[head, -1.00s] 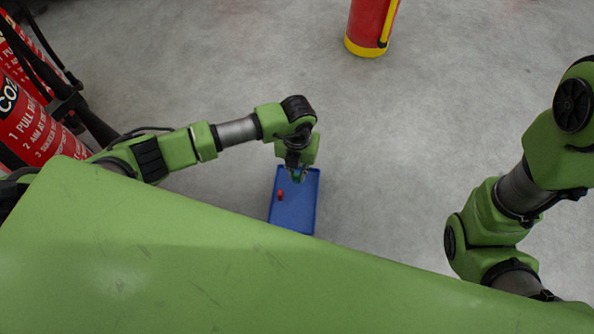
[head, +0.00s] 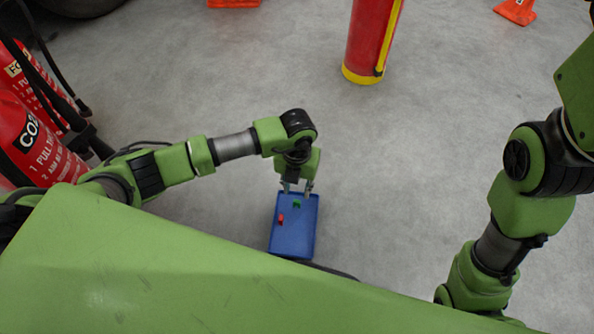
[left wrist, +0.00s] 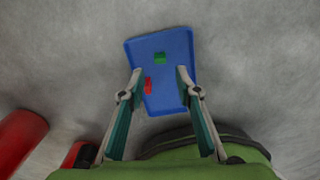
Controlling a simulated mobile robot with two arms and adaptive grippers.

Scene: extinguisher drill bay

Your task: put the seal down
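A small green piece (head: 296,204) lies on the blue tray (head: 290,240) near its far end. A small red piece (head: 281,219) lies on the tray to its left. I cannot tell by look alone which one is the seal. My left gripper (head: 297,193) is open and empty just above the far end of the tray. In the left wrist view, the spread fingers of the left gripper (left wrist: 160,73) stand either side of the tray (left wrist: 168,100), with the green piece (left wrist: 160,57) and red piece (left wrist: 148,87) between or just beyond them. My right gripper is out of view.
The tray rests on grey concrete floor. A red extinguisher with a yellow base (head: 370,45) stands beyond it. Red extinguishers (head: 35,140) stand at the left. Orange cones (head: 516,11) show at the far edge. The floor right of the tray is clear.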

